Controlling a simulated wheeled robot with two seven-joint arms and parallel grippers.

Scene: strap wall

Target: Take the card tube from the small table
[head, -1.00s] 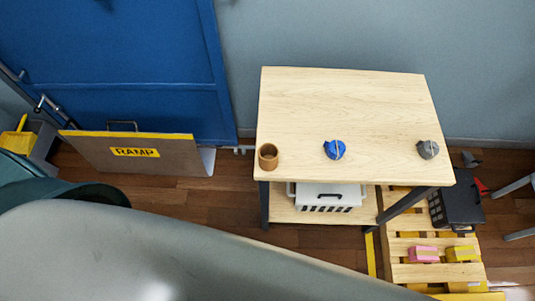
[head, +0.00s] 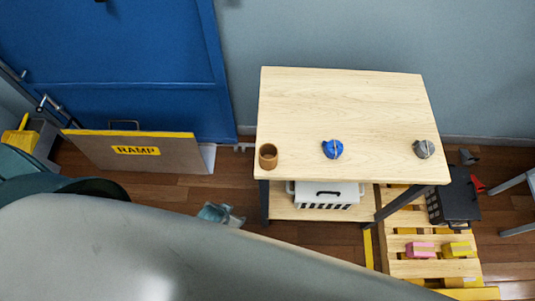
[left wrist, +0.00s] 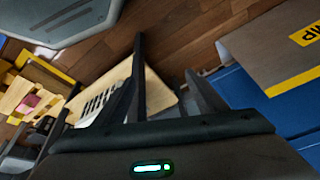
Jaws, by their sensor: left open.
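The card tube (head: 268,157) is a short brown open-topped cylinder. It stands upright at the front left corner of the small table (head: 340,100), which has a pale wooden top and dark legs. My left gripper (left wrist: 163,76) is open and empty in the left wrist view, with the lower shelf and a striped white crate beyond its fingers. The tube cannot be made out in that view. In the head view my large grey arm link covers the bottom left, and a bluish-grey part of my arm shows below and left of the tube. My right gripper is not in view.
A blue knobbed item (head: 333,149) and a grey one (head: 424,149) sit along the table's front edge. The white crate (head: 325,194) is on the lower shelf. A ramp board (head: 138,152) leans by the blue door. A pallet (head: 440,268) holds pink and yellow blocks.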

